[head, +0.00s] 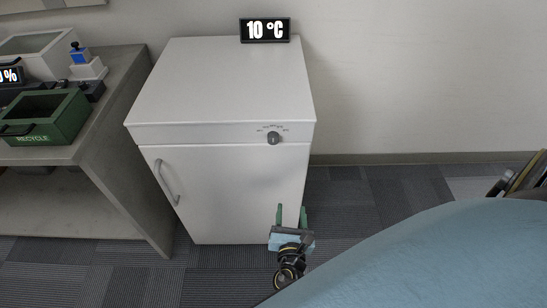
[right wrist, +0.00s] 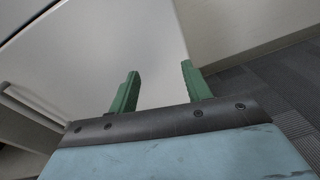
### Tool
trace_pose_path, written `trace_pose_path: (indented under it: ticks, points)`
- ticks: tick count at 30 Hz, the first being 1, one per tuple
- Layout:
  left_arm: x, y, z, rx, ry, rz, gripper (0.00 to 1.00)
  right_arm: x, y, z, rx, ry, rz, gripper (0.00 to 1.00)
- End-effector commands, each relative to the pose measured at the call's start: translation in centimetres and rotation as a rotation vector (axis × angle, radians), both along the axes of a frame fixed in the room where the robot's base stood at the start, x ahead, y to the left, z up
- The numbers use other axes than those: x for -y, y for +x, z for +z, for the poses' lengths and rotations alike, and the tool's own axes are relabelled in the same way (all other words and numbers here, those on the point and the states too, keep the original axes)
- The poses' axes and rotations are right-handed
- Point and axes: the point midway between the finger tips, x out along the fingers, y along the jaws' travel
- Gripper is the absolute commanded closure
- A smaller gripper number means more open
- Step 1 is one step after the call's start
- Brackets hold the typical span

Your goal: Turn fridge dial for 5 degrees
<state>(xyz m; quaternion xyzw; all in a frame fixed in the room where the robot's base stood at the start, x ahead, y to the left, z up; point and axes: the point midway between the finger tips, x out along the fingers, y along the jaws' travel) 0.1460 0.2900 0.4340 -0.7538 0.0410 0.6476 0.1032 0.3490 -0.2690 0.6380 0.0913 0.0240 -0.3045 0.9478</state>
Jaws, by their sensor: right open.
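The white fridge (head: 222,90) stands against the wall in the head view. Its dark grey dial (head: 274,138) is on the front panel near the right corner, with small marks printed around it. A black display (head: 265,30) on top of the fridge reads 10 °C. My right gripper (head: 291,212) is open and empty, with green fingers, low in front of the fridge's right side and below the dial. In the right wrist view the gripper (right wrist: 160,82) shows with the fridge (right wrist: 80,50) beyond it. The dial cannot be made out there. My left gripper is not in view.
A grey table (head: 110,150) stands left of the fridge, with a green RECYCLE box (head: 45,118) and other items on it. The fridge door has a grey handle (head: 167,182) on the left. Carpeted floor (head: 365,190) lies open to the right.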

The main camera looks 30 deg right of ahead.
Motion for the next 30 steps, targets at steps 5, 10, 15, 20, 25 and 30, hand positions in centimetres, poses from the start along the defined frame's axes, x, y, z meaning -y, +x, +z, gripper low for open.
trace_pose_path:
  ticks: [5, 10, 15, 20, 25, 30]
  points:
    - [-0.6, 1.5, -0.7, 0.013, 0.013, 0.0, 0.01, -2.7, 1.9, 6.5, 0.197, -0.312, 0.047, 0.51]
    - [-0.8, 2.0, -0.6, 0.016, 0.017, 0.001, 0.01, -3.9, 2.0, 9.7, 0.286, -0.437, 0.046, 0.51]
    - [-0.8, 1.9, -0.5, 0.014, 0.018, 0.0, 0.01, -3.4, 3.2, 10.9, 0.301, -0.454, 0.045, 0.51]
    - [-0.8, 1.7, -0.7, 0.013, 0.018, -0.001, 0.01, -1.9, 5.7, 12.0, 0.3, -0.454, 0.045, 0.51]
    - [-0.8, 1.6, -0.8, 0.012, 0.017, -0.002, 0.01, -0.2, 8.6, 13.4, 0.3, -0.452, 0.045, 0.51]
    - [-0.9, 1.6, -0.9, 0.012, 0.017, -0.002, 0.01, 1.2, 10.9, 14.4, 0.297, -0.451, 0.045, 0.51]
